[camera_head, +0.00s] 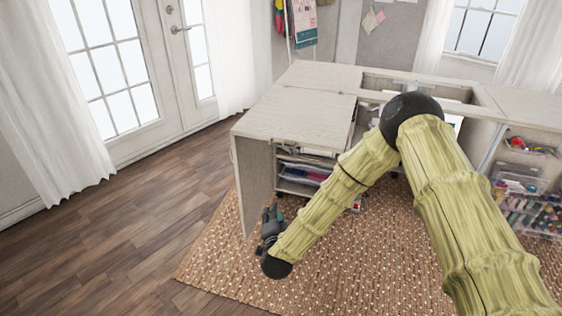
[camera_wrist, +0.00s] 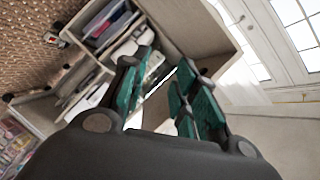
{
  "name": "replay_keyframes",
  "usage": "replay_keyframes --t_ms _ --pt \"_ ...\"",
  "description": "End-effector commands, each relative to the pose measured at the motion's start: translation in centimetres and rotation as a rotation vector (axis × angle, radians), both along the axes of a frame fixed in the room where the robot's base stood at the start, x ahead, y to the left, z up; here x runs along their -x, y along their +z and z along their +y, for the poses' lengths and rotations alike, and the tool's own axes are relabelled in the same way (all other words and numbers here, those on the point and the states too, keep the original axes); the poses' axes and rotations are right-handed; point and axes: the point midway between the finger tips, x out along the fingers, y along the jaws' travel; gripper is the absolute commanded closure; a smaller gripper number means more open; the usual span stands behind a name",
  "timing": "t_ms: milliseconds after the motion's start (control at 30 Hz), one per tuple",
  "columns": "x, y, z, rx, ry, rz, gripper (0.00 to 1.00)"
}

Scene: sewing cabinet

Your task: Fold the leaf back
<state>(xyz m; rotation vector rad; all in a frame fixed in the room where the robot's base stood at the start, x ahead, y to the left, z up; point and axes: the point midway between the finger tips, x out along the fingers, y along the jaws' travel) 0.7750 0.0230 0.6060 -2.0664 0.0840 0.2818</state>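The pale wood leaf (camera_head: 295,115) lies level as the left part of the cabinet top, and a seam separates it from the top behind. An upright panel (camera_head: 252,185) stands below its left end, reaching down to the rug. My gripper (camera_head: 268,222) is low in front of this panel, below the leaf's height. In the wrist view my gripper (camera_wrist: 162,75) has its green-padded fingers apart, with a clear gap. A pale panel (camera_wrist: 190,25) shows beyond the fingertips. I cannot tell whether the fingers touch anything.
Open shelves (camera_head: 305,172) with papers and folders sit under the top. A right cabinet wing (camera_head: 535,108) holds bins of craft supplies. Woven rug (camera_head: 225,245) lies below; bare wood floor (camera_head: 130,215) is free at left, towards the glazed doors (camera_head: 110,60).

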Motion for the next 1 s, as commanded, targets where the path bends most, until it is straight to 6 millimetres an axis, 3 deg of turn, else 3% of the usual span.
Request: replay_keyframes --t_ms 33,100,200,400,667,1000 --pt "-2.5 0.8 0.7 -0.073 -0.060 -0.081 0.71" --pt "-5.1 3.5 1.2 -0.169 -0.139 -0.181 0.71" --pt "-7.8 6.9 1.4 -0.286 -0.236 -0.302 0.71" --pt "-10.3 11.3 1.0 -0.427 -0.353 -0.445 0.71" --pt "-11.9 12.6 0.4 -0.457 -0.378 -0.477 0.71" --pt "-16.9 13.5 -1.3 -0.454 -0.377 -0.475 0.71"
